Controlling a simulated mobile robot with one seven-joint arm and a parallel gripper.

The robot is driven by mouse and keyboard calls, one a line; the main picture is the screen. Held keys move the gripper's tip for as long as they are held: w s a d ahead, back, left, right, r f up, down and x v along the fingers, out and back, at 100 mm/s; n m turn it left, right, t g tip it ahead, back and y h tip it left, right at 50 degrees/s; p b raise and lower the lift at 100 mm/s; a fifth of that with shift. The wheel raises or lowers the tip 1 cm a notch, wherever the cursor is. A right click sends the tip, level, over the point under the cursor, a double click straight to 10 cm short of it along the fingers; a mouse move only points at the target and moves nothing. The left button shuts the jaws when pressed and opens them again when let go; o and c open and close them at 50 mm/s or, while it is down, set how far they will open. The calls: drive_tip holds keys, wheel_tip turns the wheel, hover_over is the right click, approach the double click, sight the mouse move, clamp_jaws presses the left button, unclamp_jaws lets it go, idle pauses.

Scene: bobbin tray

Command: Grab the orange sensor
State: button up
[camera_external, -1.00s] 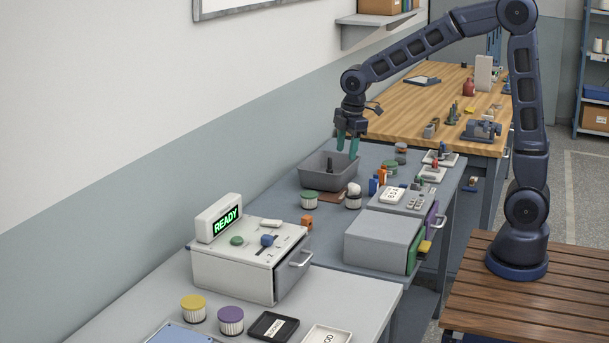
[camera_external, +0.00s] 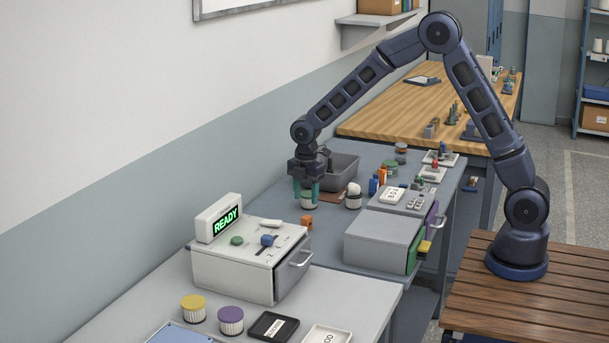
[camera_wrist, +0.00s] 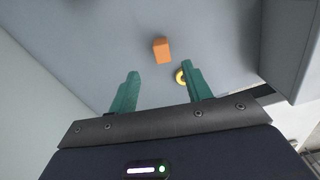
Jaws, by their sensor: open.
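The orange sensor (camera_external: 307,222) is a small orange block on the grey table, just right of the white box with the READY display. In the wrist view it shows as an orange block (camera_wrist: 161,50), ahead of and between the fingertips, apart from both. In the wrist view my gripper (camera_wrist: 160,75) is open, with nothing held between the fingers.
A yellow ring-like object (camera_wrist: 180,77) shows beside the right finger. The READY box (camera_external: 245,270) stands in front, a grey bin (camera_external: 343,168) behind. A white jar (camera_external: 353,198) and a grey drawer box (camera_external: 383,241) stand to the right. Bare table surrounds the sensor.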

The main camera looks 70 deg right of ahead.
sight(307, 216)
wheel_tip(307, 216, down, 9)
drive_tip(key=shift+s+f, duration=0.15)
drive_tip(key=shift+f, duration=0.05)
idle(0.4)
drive_tip(key=shift+c, duration=0.4)
drive_tip(key=c, duration=1)
